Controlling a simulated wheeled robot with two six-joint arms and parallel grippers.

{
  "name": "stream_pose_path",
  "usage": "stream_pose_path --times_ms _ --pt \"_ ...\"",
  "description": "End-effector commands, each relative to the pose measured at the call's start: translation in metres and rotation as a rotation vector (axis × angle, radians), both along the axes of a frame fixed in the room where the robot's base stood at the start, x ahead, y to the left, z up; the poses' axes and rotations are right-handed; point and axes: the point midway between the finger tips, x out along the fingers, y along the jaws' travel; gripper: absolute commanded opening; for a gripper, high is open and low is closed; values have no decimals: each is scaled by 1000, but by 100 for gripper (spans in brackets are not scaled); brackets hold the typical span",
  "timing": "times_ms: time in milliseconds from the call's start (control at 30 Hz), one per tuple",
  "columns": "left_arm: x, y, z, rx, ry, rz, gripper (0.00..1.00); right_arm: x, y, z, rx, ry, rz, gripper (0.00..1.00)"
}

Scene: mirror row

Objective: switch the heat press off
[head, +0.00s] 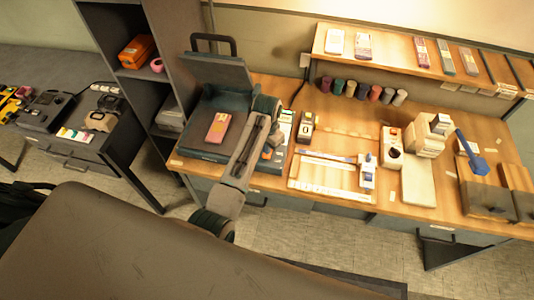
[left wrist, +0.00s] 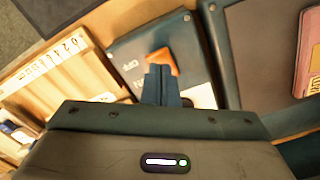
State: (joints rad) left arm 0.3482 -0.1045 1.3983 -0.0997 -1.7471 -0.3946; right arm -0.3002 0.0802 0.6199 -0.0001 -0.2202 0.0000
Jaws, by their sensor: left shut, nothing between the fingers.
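The heat press (head: 205,142) stands at the left end of the bench with its lid (head: 218,75) raised. A pink packet (head: 218,127) lies on its lower plate; it also shows in the left wrist view (left wrist: 308,62). Beside the plate is a dark blue-grey control box (left wrist: 126,48) with an orange rocker switch (left wrist: 160,57) and "OFF" lettering beside it. My left gripper (left wrist: 160,72) is shut and empty, its fingertips at the switch and hiding part of it. I cannot tell whether they touch. In the head view my left gripper (head: 271,146) is over the box. My right gripper is not in view.
A paper trimmer (head: 325,177) lies right of the control box. Several dark and coloured spools (head: 360,90) stand behind. A button machine (head: 395,150) and a blue-handled tool (head: 472,155) stand farther right. A shelf unit (head: 135,70) rises to the left.

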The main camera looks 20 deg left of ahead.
Motion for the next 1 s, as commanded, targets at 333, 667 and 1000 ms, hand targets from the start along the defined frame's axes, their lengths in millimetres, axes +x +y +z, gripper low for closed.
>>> stream_pose_path --times_ms 333,667,1000 --pt "0 0 -6 0 1 0 0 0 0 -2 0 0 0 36" --pt "0 0 -11 0 1 0 0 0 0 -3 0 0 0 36" --pt "0 0 -16 0 0 0 0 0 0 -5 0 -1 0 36"
